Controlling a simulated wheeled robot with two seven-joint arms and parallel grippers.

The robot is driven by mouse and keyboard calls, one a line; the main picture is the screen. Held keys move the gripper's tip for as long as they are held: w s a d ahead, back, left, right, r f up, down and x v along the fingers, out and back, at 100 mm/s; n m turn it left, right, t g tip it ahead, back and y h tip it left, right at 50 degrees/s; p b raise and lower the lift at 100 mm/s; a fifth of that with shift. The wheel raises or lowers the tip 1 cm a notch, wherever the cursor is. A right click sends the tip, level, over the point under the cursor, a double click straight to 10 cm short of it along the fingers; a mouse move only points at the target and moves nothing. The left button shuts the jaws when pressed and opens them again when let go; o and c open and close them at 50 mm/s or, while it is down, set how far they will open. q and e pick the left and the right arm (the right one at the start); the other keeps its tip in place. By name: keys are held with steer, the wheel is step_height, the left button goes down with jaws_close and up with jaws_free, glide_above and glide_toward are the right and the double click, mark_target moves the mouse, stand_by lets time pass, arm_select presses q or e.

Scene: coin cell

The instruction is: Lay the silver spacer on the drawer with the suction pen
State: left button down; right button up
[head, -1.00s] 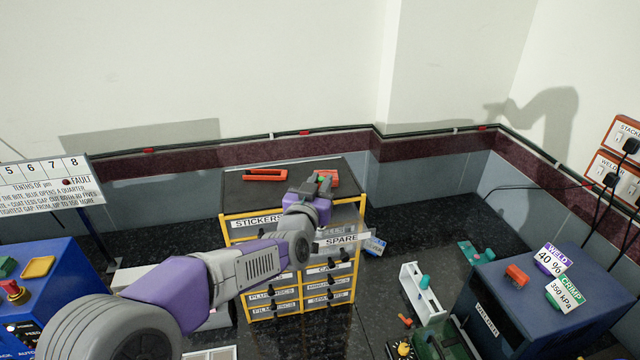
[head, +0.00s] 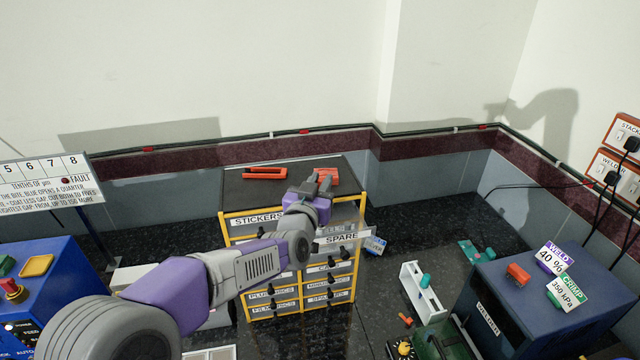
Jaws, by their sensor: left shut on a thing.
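My left gripper (head: 319,183) is over the top of the small drawer cabinet (head: 260,191), close to an orange-red holder (head: 327,174). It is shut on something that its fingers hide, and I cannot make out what. The open drawer (head: 342,238) marked SPARE sticks out of the cabinet front, below and right of the gripper, with my arm partly in front. I cannot make out the suction pen or the silver spacer. My right gripper is not in view.
A second orange-red holder (head: 265,173) lies on the cabinet top. A blue welder box (head: 538,300) stands at right, with a white rack (head: 412,290) beside it. A blue machine (head: 50,290) is at left.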

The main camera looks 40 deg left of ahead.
arm_select(q)
steer(key=shift+r+p, duration=2.2)
steer(key=shift+r, duration=1.05)
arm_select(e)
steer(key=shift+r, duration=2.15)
